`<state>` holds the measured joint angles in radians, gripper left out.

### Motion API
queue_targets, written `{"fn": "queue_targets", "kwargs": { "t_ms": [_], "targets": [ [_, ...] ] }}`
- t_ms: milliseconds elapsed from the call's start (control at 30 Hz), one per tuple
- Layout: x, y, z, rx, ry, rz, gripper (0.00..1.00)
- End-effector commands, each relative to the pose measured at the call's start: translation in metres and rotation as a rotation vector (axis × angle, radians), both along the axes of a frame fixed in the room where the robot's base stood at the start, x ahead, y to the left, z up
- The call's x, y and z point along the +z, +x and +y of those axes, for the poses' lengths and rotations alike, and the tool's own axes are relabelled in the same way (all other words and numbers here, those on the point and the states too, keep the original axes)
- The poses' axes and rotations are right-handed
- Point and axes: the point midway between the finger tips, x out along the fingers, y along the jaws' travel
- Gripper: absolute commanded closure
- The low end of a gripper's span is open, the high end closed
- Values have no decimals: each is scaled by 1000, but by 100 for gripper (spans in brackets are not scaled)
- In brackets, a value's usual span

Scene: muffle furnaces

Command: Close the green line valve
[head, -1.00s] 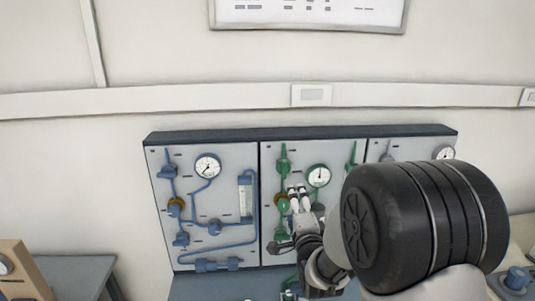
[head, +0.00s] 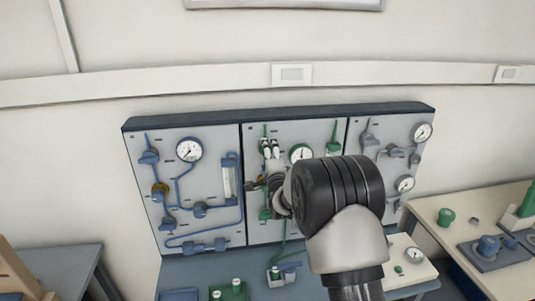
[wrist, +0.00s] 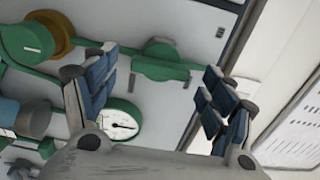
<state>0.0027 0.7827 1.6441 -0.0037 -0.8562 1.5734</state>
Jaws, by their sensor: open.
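The green line runs on the middle wall panel (head: 315,208). In the wrist view, a green valve body with a brass ring (wrist: 62,28) is at upper left, outside the fingers. A second green fitting (wrist: 160,62) shows between the fingertips, beyond them. I cannot tell which part is the line valve's handle. My gripper (wrist: 157,75) is open and empty. In the head view my gripper (head: 269,149) is in front of the green panel's left side, and my arm hides much of it. A green fitting (head: 333,140) shows at the panel's upper right.
A blue-piped panel (head: 200,228) is at left and a grey-fitted panel (head: 400,125) at right. A round gauge (wrist: 120,122) is close to the left finger in the wrist view. Benches (head: 436,214) with small items stand below and at right.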

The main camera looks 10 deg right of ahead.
Motion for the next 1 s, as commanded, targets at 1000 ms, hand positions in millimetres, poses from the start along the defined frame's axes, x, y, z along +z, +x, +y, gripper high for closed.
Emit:
{"fn": "queue_targets", "kwargs": {
  "t_ms": [1000],
  "targets": [
    [0,18,0,0,0,0,56]
  ]
}}
